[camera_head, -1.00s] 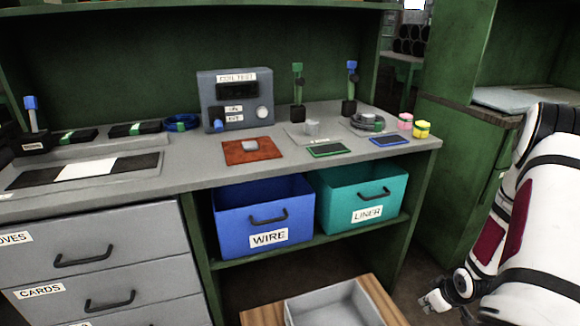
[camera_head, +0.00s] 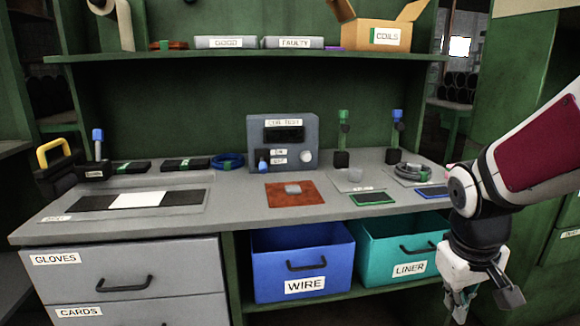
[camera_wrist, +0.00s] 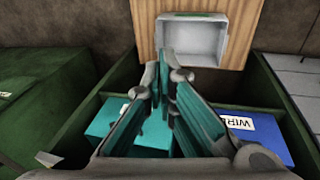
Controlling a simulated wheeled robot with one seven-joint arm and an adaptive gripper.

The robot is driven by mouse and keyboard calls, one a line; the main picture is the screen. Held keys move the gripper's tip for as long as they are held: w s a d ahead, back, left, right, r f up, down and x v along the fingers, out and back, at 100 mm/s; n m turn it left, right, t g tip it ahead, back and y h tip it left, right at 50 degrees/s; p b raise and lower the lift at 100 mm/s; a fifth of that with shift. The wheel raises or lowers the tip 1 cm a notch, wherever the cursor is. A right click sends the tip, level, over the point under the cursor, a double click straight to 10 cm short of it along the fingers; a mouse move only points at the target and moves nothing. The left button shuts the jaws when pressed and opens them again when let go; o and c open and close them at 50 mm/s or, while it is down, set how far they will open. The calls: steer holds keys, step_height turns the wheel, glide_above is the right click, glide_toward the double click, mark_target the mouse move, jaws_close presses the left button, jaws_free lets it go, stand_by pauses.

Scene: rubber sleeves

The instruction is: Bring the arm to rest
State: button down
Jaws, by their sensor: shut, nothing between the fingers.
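My arm comes in from the right edge in the head view, bent at the elbow and pointing down. My gripper (camera_head: 461,305) hangs at the lower right, in front of the bench and just right of the teal LINER bin (camera_head: 385,262). In the wrist view my gripper (camera_wrist: 164,62) has its teal-padded fingers close together at the tips, with nothing held. The wrist view looks down on the LINER bin (camera_wrist: 105,125) and the blue WIRE bin (camera_wrist: 268,137).
The bench top (camera_head: 235,205) carries a coil tester (camera_head: 283,135), a rust-red mat (camera_head: 310,197) and small green and blue pads. Drawers (camera_head: 130,265) stand at the lower left. A grey tray (camera_wrist: 195,38) on a wooden board lies past the fingertips in the wrist view.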

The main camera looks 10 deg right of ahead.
steer(key=s+a+r+y, duration=0.1)
steer(key=s+a+r, duration=0.2)
steer(key=s+a, duration=0.5)
steer(key=s+a+r+y, duration=0.25)
steer(key=s+a, duration=0.45)
steer(key=s, duration=0.4)
step_height(320, 180, up, 29)
steer(key=d+t+h+p, duration=0.1)
steer(key=t+p, duration=0.2)
steer(key=p, duration=2.3)
steer(key=shift+w+f, duration=0.15)
steer(key=shift+w, duration=0.25)
